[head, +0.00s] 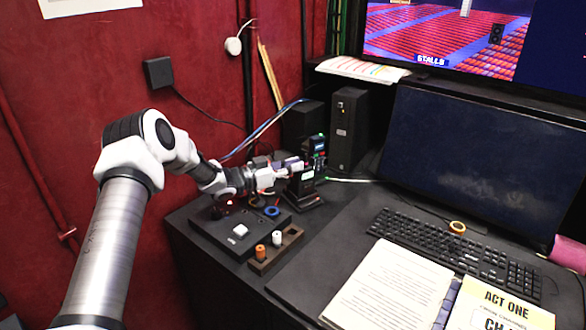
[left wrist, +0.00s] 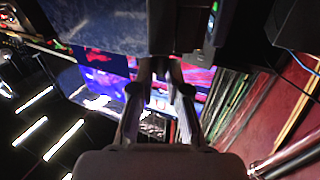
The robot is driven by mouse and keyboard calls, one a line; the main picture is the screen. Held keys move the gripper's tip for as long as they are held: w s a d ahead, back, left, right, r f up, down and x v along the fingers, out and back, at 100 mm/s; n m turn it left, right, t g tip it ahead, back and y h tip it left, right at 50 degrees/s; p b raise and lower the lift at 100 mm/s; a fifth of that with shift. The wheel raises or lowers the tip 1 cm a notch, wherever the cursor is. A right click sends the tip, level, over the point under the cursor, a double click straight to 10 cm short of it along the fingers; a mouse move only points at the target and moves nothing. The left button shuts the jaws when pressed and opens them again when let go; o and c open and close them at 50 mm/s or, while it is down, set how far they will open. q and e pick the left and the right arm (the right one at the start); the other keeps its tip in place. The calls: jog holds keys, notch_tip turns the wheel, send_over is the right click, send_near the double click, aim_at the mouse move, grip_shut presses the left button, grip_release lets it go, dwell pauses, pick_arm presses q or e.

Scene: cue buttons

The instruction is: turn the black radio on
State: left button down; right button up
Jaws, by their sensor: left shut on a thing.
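A small black radio (head: 307,184) stands upright in a dark stand at the back of the desk, left of the tall black speaker. My left gripper (head: 294,167) reaches it from the left, with its fingertips at the radio's top. In the left wrist view the two fingers (left wrist: 167,68) close in against a dark body (left wrist: 178,28). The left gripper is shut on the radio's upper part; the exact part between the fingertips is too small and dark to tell. My right gripper is in neither view.
A black button box (head: 239,243) with a white button and a red light sits in front. Beside it is a dark holder (head: 290,240) with orange and white pegs. A speaker (head: 347,130), monitor (head: 470,140), keyboard (head: 440,245) and open script (head: 390,285) stand to the right.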

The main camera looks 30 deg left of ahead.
pick_arm(q)
jog(key=shift+h, duration=0.3)
jog(key=c, duration=1.1)
grip_release()
jog(key=shift+c, duration=0.2)
jog(key=v, duration=0.7)
jog(key=shift+s, duration=0.15)
jog(key=shift+a, duration=0.15)
